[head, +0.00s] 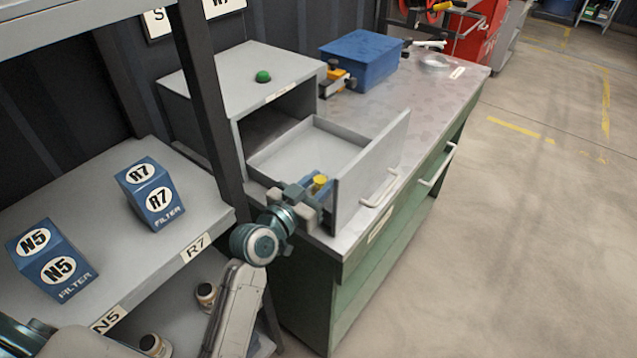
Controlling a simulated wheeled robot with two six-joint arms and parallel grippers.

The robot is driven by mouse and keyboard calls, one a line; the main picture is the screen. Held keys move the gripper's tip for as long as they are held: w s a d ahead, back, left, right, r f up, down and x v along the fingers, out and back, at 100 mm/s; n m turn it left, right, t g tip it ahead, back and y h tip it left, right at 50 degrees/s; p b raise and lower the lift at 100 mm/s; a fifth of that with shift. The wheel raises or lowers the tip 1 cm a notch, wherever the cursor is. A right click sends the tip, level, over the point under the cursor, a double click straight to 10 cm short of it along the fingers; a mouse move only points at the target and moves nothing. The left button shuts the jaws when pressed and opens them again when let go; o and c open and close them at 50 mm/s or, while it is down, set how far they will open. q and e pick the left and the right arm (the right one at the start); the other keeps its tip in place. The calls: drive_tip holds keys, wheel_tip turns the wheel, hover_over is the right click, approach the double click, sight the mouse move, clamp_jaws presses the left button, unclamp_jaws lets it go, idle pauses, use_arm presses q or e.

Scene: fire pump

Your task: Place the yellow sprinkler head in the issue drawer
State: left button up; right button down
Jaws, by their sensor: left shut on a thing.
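The yellow sprinkler head (320,181) is small and held between the fingers of my left gripper (316,189), which is shut on it. Its lower part is hidden by the fingers. The issue drawer (374,172) is pulled out of the grey cabinet (238,80) on the bench, and the part of its inside that shows looks empty. My left gripper is at the drawer's near side, close to the front panel. I cannot tell whether the sprinkler head is over the rim or inside it. My right gripper is not in view.
A dark shelf post (208,95) stands left of the cabinet. The shelf holds blue filter boxes, R7 (150,193) and N5 (50,260). A blue box (360,58) and small fittings (338,80) sit on the bench behind the drawer. Floor on the right is clear.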

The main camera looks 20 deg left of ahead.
use_arm(q)
drive_tip(key=o, duration=1)
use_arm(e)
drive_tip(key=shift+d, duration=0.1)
use_arm(q)
drive_tip(key=shift+r, duration=0.15)
drive_tip(key=shift+s+a, duration=0.15)
drive_tip(key=shift+s, duration=0.2)
drive_tip(key=shift+b+v, duration=0.8)
drive_tip(key=shift+v, duration=4.9)
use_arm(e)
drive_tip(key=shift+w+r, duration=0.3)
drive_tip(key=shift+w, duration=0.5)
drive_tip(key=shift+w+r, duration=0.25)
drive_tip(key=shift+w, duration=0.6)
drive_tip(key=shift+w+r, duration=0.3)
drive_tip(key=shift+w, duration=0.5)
